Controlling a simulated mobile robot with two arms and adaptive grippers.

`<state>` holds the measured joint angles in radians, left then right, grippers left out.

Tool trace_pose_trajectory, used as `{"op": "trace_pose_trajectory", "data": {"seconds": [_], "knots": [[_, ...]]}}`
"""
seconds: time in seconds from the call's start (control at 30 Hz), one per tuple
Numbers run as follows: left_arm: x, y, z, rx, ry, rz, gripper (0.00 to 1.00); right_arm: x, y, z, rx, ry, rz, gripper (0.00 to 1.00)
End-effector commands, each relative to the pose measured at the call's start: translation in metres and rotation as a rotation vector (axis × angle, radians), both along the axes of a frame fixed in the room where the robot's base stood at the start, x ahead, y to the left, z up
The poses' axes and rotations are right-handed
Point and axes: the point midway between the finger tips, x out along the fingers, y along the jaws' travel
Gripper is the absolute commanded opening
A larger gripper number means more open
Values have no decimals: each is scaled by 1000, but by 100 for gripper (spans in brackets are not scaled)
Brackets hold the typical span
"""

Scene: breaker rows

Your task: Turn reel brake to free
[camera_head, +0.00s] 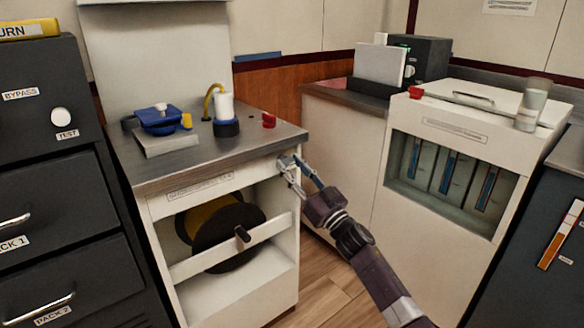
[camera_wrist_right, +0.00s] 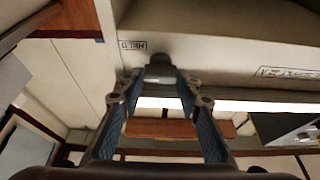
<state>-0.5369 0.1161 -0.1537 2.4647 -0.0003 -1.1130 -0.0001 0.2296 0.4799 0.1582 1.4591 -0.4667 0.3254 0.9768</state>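The reel (camera_head: 228,232), yellow and dark, sits inside the open front of a pale cabinet (camera_head: 283,262). A dark grip (camera_head: 242,233) shows in front of it, by the white crossbar. My right gripper (camera_head: 287,163) is at the upper right corner of the cabinet front. In the right wrist view a small dark knob (camera_wrist_right: 158,68) on the pale panel lies at the fingertips of my open right gripper (camera_wrist_right: 160,82); contact is unclear. A label reading HELD (camera_wrist_right: 132,46), upside down, is beside the knob. The head view hides the knob behind the gripper. My left gripper is out of view.
Dark drawers (camera_head: 50,200) stand left. A white unit with a glazed front (camera_head: 455,180) stands right. Wooden floor (camera_head: 325,290) shows between.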

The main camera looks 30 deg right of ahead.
Motion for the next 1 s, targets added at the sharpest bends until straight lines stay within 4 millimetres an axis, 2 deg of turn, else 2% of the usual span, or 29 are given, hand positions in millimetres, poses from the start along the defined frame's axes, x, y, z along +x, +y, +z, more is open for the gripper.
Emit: {"op": "trace_pose_trajectory", "data": {"seconds": [0.1,0.47,0.67,1.0], "knots": [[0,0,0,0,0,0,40,0,0,0,0,0,0,7],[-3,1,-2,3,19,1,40,0,-1,0,-70,-4,-1,7],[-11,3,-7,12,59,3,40,0,-2,0,-204,-13,-1,7],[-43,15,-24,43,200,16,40,0,-3,2,-520,-39,0,7]]}}
